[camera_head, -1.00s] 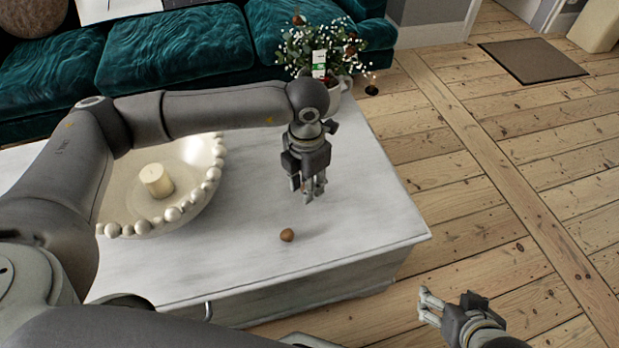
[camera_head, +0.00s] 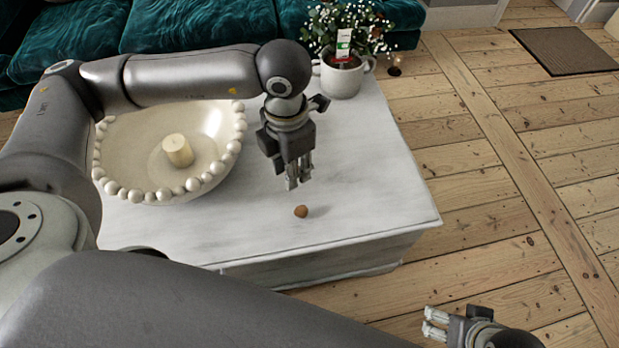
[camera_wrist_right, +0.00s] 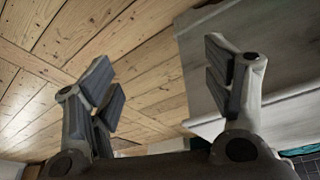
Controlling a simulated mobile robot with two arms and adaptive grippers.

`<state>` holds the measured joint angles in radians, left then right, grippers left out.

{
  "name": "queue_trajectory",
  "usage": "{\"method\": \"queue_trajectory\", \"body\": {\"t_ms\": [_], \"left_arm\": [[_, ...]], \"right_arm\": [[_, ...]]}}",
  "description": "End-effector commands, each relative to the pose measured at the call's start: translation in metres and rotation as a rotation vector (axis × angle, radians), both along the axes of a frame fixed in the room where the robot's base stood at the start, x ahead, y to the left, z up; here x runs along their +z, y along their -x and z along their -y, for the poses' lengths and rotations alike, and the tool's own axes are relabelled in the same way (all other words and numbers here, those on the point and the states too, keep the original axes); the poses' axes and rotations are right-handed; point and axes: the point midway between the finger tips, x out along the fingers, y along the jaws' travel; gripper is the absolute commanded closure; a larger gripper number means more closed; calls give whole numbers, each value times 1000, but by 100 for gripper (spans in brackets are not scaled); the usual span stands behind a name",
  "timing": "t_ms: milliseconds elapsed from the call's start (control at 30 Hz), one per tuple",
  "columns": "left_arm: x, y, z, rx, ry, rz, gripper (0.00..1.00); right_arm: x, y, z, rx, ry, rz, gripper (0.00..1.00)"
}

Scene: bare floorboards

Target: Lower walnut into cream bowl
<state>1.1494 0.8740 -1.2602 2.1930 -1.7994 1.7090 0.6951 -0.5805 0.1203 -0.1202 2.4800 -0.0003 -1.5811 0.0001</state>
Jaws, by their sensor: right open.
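The walnut (camera_head: 301,212) is a small brown ball on the white table top (camera_head: 350,190). The cream bowl (camera_head: 237,170) with a beaded rim stands to its left on the same table and has a pale candle (camera_head: 178,151) inside. My left gripper (camera_head: 298,178) points down just above and behind the walnut in the head view, apart from it; its finger gap is unclear. My right gripper (camera_head: 432,323) is at the lower right over the floor, open and empty. Its spread fingers also show in the right wrist view (camera_wrist_right: 165,90).
A potted plant (camera_head: 342,78) with a tag stands at the table's far right corner. A teal sofa (camera_head: 190,25) is behind the table. Bare floorboards (camera_head: 480,160) lie to the right, with a brown mat (camera_head: 565,50) at the back. The table around the walnut is clear.

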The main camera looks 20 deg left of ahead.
Motion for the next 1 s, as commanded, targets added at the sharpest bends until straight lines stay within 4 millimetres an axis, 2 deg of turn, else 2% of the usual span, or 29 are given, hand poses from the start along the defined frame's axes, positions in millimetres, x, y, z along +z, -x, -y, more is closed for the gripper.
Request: {"method": "queue_trajectory", "body": {"t_ms": [33,300,600,1000], "left_arm": [[5,-2,-11,6,-1,2,83],[25,-13,-59,6,-1,3,83],[40,-25,-116,6,0,1,83],[40,-41,-191,6,0,0,83]], "right_arm": [[0,0,0,0,0,0,26],[-1,0,0,0,0,0,26],[-7,0,0,0,0,1,26],[11,-67,-20,25,-65,312,26]]}}
